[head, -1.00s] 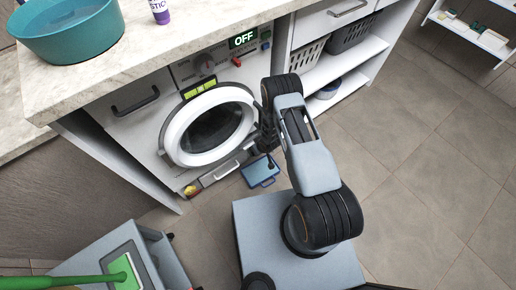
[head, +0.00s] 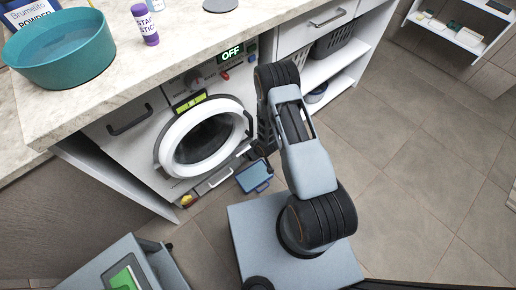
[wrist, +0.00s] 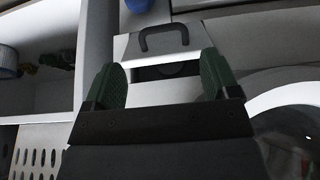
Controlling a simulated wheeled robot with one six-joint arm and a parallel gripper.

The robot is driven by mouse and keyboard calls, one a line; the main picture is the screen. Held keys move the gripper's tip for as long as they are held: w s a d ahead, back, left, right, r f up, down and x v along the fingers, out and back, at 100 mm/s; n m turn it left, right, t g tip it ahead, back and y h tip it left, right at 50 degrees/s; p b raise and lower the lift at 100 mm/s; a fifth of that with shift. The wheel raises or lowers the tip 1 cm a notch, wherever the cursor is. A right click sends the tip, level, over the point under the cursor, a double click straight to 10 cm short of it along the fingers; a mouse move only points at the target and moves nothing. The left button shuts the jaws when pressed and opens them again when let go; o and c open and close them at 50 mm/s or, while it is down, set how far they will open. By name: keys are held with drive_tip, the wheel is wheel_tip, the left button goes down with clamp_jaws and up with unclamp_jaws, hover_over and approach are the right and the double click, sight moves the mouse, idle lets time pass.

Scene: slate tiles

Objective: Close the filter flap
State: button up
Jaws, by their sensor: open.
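The filter flap (head: 219,178) is a pale panel with a handle, low on the washing machine front (head: 160,140) below the round door. In the wrist view the flap (wrist: 165,38) shows its dark curved handle, with a dark opening and a round part inside beside it. The flap looks tilted out from the opening. My gripper (wrist: 165,85) has two dark green fingers spread apart with nothing between them. The flap lies beyond the fingertips, apart from them as far as I can tell. In the head view my arm partly hides the gripper.
The round washer door (head: 205,137) is to the flap's upper left. A blue tray-like object (head: 254,176) lies on the floor close to the flap. Shelves with baskets (head: 335,42) stand right of the machine. A grey cart (head: 130,268) is at lower left. Floor at right is clear.

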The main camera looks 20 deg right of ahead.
drive_tip(key=shift+p+v, duration=0.5)
drive_tip(key=shift+v, duration=1.9)
drive_tip(key=shift+c, duration=0.2)
